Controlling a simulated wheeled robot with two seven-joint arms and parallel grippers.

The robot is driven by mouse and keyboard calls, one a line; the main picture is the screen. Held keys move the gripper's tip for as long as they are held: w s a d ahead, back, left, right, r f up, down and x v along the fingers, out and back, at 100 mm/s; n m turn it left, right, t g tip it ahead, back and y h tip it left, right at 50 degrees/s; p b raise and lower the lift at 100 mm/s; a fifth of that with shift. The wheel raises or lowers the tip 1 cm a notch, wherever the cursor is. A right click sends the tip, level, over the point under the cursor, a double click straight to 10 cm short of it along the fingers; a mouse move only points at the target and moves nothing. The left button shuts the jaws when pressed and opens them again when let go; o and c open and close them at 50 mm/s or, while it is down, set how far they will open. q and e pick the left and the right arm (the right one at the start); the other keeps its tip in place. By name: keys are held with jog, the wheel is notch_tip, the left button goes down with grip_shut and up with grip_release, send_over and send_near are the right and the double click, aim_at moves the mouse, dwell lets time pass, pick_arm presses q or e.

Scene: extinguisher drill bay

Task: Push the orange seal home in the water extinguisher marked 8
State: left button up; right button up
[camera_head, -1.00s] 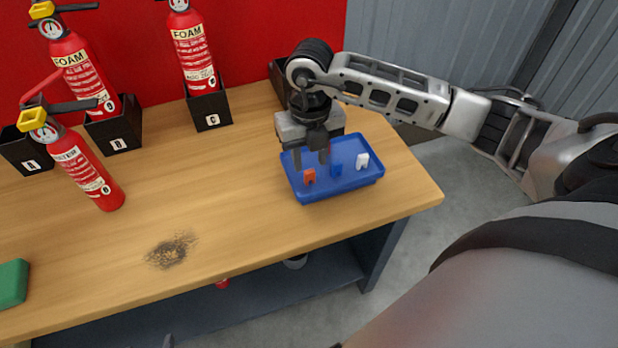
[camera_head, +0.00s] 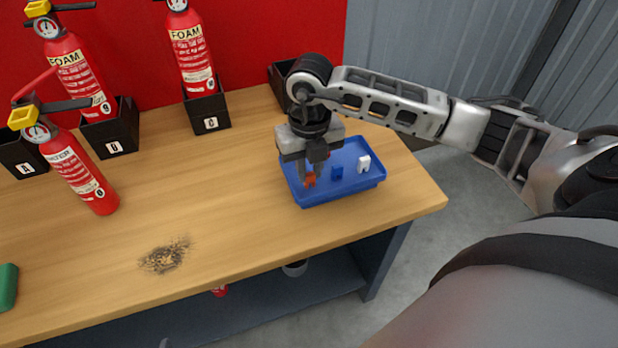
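The orange seal (camera_head: 310,181) is in the left part of the blue tray (camera_head: 345,191), on the right of the bench. My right gripper (camera_head: 309,175) points down into the tray at the orange seal. Its fingers look apart, with the seal at their tips; I see no clear grip on it. A red extinguisher (camera_head: 82,178) with a yellow top and a raised red lever stands on the bench at the left, out of any holder. My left gripper is not in view.
A blue seal (camera_head: 337,172) and a white seal (camera_head: 364,164) are also in the tray. Foam extinguishers stand in black holders D (camera_head: 112,141) and C (camera_head: 207,108); holder A (camera_head: 20,158) is at far left. A green block (camera_head: 8,287) lies front left.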

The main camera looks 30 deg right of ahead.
jog(key=shift+r, duration=0.1)
grip_shut()
jog(key=shift+r+p, duration=1.1)
jog(key=shift+r, duration=0.3)
